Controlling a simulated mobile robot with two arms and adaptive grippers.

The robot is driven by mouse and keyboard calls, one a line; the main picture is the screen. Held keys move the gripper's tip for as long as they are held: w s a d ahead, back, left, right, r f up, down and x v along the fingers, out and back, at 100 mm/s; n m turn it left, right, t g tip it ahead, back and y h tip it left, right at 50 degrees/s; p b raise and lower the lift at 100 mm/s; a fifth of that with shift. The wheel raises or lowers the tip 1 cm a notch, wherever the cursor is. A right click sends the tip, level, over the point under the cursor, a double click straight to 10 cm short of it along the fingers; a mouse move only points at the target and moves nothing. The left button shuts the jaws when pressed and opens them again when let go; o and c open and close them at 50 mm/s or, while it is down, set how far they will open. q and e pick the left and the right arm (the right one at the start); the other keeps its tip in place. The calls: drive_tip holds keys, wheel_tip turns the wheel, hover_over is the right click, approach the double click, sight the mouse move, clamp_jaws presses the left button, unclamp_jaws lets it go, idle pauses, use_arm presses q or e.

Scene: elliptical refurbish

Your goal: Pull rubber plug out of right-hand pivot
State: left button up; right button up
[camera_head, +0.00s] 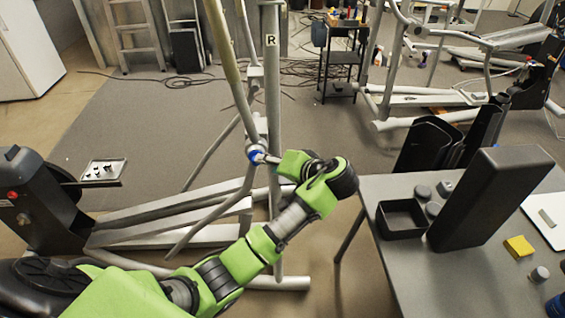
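The right-hand pivot (258,143) is the grey joint on the elliptical's upright (272,80), below the label "R". A small blue round part (254,152) shows at this pivot. I cannot tell whether it is the rubber plug or part of my gripper. My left arm, green and grey, comes in from the lower left, and its wrist bends back to the left. My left gripper (266,159) is small in the picture and lies right at the pivot. Its fingers are too small and overlapped to read. My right gripper is not in view.
A grey table (400,275) on the right holds an open black box (402,218), a tall black cover (490,200), several grey caps and a yellow pad (518,247). The elliptical's rails (170,215) run to the left. A small tray (103,171) sits at the left. Cables lie behind.

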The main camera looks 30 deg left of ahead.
use_arm(q)
drive_tip(key=p+x, duration=0.1)
drive_tip(key=x, duration=0.5)
drive_tip(key=shift+w+a+f, duration=0.15)
drive_tip(key=shift+a+f, duration=0.05)
drive_tip(key=shift+a, duration=0.05)
clamp_jaws()
